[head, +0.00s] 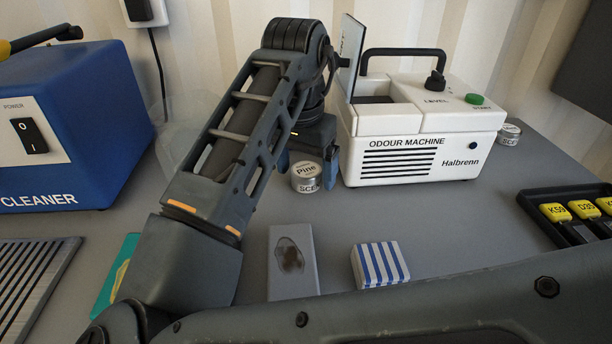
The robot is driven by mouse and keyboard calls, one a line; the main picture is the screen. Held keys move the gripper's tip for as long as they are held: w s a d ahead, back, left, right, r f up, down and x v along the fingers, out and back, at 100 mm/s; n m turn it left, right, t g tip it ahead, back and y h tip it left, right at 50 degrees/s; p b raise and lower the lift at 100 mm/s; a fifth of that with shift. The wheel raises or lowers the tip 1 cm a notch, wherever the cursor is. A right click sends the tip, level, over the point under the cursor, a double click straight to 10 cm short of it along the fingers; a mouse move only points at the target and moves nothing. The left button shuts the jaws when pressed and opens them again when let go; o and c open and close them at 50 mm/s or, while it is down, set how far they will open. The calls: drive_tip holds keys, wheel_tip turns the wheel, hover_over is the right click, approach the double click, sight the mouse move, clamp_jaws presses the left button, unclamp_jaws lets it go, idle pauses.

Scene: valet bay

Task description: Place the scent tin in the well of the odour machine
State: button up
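A small round silver scent tin (306,178) labelled "Pine" stands upright on the grey table, left of the odour machine. My gripper (308,172) points down at it, its blue fingers spread to either side of the tin. The fingers look open; whether they touch the tin cannot be told. The white odour machine (420,155) stands at the back right. Its lid (351,55) is raised at the left, and the dark well (374,99) shows partly below the handle. A second silver tin (509,134) stands right of the machine.
A blue cleaner (75,120) stands at left, with a slatted grille (35,275) before it. A grey block (291,262), a blue-striped box (380,265) and a partly hidden teal item (113,275) lie in front. A black key tray (530,205) is at right.

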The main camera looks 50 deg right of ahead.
drive_tip(key=c, duration=1.2)
drive_tip(key=shift+r, duration=0.1)
